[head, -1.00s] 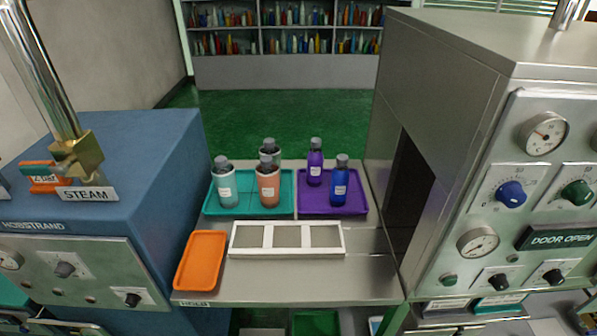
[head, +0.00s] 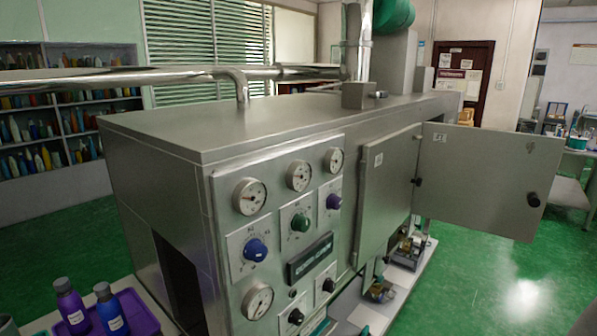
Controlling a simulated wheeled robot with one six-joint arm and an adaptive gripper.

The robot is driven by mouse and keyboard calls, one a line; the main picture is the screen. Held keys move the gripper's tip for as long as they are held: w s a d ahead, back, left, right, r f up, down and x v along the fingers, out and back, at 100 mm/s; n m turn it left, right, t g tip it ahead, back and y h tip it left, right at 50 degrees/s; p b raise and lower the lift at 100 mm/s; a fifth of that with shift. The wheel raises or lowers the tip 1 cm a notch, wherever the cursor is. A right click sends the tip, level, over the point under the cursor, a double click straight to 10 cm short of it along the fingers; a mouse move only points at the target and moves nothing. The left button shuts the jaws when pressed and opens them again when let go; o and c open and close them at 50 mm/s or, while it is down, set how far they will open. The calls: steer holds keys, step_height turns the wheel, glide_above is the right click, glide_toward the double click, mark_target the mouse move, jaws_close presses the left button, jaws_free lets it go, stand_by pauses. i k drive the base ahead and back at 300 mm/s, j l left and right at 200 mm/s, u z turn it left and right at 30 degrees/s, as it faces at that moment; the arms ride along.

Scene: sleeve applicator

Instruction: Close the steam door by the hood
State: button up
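A grey metal door (head: 488,178) stands swung out from the far part of the long grey machine (head: 250,125). It has a small pale label near its upper left and a black knob at its right. A second grey door panel (head: 388,195), with a pale label and a black knob at its right edge, is left of it; I cannot tell whether it is fully shut. No readable word marks either door as the steam door. A grey hood-like housing (head: 394,62) with a green duct rises above the machine's far end. My gripper is not in view.
The front panel has gauges, knobs and a dark sign (head: 310,258). A pale low ledge (head: 345,322) with small fittings runs below the doors. Green floor (head: 500,270) lies open at the right. A purple tray (head: 140,312) with bottles is at the lower left.

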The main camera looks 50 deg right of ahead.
mark_target(487, 180)
steer(key=z, duration=2.15)
